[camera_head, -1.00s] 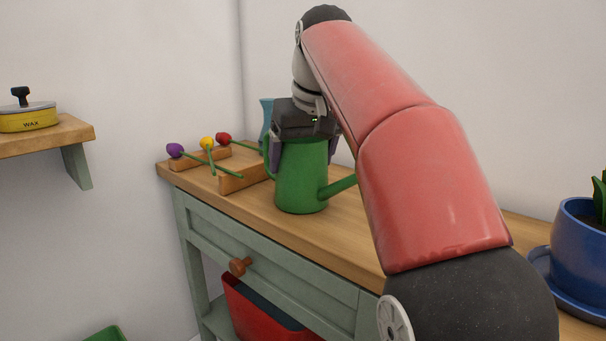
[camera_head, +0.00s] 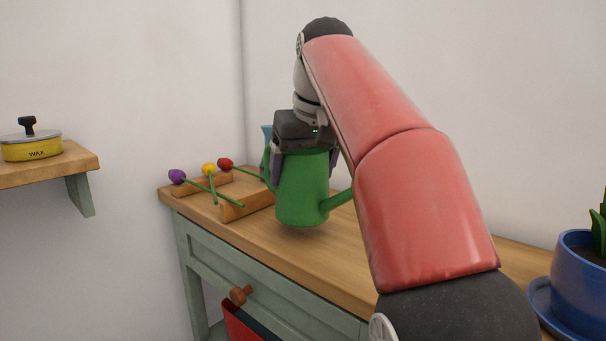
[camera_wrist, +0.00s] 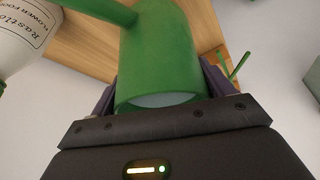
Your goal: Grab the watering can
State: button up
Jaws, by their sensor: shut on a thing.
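The green watering can (camera_head: 303,190) is in my gripper (camera_head: 303,158), above the wooden top of the green cabinet. A shadow lies under its base, and it looks slightly raised and near upright. Its spout points right, partly behind my red arm. In the wrist view the can (camera_wrist: 158,55) fills the middle, with its open rim towards my palm. My gripper's fingers (camera_wrist: 158,90) are shut on opposite sides of the can near the rim.
Purple, yellow and red flowers (camera_head: 209,169) with green stems rest on wooden blocks (camera_head: 247,204) left of the can. A blue vase (camera_head: 267,135) stands behind it. A blue plant pot (camera_head: 585,270) stands at right. A white labelled bottle (camera_wrist: 18,40) shows beside the spout in the wrist view.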

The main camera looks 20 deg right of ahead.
notch_tip(320, 180, up, 7)
jog(key=p, duration=0.1)
jog(key=shift+f+p, duration=0.2)
jog(key=shift+p, duration=0.15)
jog(key=shift+r, duration=0.15)
dwell(0.4)
jog(key=shift+s, duration=0.1)
